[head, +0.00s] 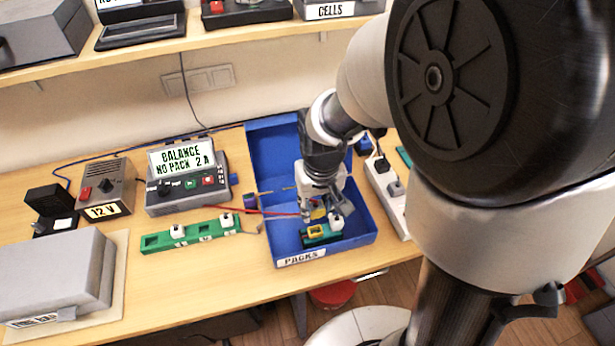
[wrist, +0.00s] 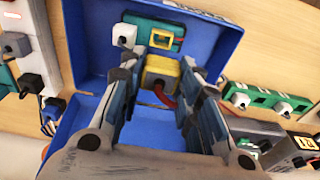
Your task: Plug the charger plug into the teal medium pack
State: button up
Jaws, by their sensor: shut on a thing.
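My gripper (head: 318,212) is over the blue PACKS box and shut on the yellow charger plug (head: 318,214). In the wrist view my gripper (wrist: 162,72) has a finger on each side of the plug (wrist: 160,73), and a red cable trails from it. The teal pack (head: 326,238) lies in the box just below the plug. It has a yellow-rimmed socket and a white plug beside it; the pack also shows in the wrist view (wrist: 148,46). The plug appears apart from the socket. The socket looks empty.
The blue box (head: 360,240) has raised walls around the pack. The balance charger (head: 187,180) reads "NO PACK 2 A". A green board (head: 190,236) with white plugs lies left of the box. A white power strip (head: 385,190) stands at its right.

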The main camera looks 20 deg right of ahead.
aim_at(316, 217)
jog(key=shift+f+b, duration=1.8)
jog(key=shift+f, duration=0.75)
jog(key=shift+f+b, duration=1)
jog(key=shift+f, duration=0.4)
jog(key=o, duration=1.1)
jog(key=shift+r, duration=0.1)
jog(key=r, duration=0.4)
jog(key=s+r, duration=0.1)
jog(key=r, duration=0.7)
jog(key=shift+s, duration=0.25)
